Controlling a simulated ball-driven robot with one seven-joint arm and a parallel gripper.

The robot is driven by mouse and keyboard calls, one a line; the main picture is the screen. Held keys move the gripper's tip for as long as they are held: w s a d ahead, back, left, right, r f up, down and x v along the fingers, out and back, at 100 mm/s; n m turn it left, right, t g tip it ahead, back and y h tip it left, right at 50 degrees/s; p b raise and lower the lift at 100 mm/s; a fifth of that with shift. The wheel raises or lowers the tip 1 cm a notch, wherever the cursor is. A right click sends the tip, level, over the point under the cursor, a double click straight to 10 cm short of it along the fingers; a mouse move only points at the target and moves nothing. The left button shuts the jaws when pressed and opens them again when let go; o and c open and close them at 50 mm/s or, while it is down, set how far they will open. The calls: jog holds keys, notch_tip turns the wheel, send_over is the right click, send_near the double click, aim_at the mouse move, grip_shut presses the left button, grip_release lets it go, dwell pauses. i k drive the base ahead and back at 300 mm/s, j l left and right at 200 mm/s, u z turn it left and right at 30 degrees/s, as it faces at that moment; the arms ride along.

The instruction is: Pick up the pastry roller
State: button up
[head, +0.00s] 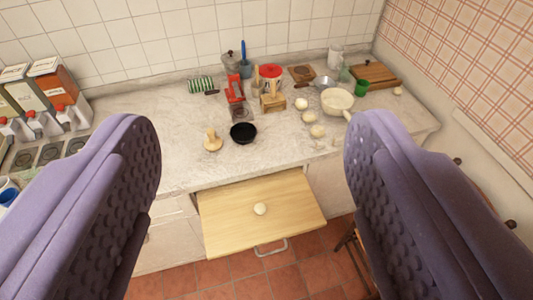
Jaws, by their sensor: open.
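My gripper (254,128) is open and empty, with its two purple, dimpled fingers spread at the left and right of the view. Between them and beyond lies a pale stone counter. A small light wooden piece with a knob and a wider foot (212,141) stands near the counter's front left of the middle. It may be the pastry roller, but it is too small to be sure. It stands apart from my fingers, left of a black bowl (243,133). Nothing is held.
Behind the bowl are a red tool (235,92) and a wooden block (272,101). A cream pan (338,101) and several pale round lumps are to the right. Boxes stand far left.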

aim_at(274, 97)
jog(key=i+l+u, duration=0.2)
jog(key=i, duration=0.4)
jog(key=i+l+u, duration=0.25)
jog(key=i+l, duration=0.45)
jog(key=i, duration=0.2)
jog(key=i+l, duration=0.15)
jog(key=i, duration=0.2)
jog(key=u, duration=0.05)
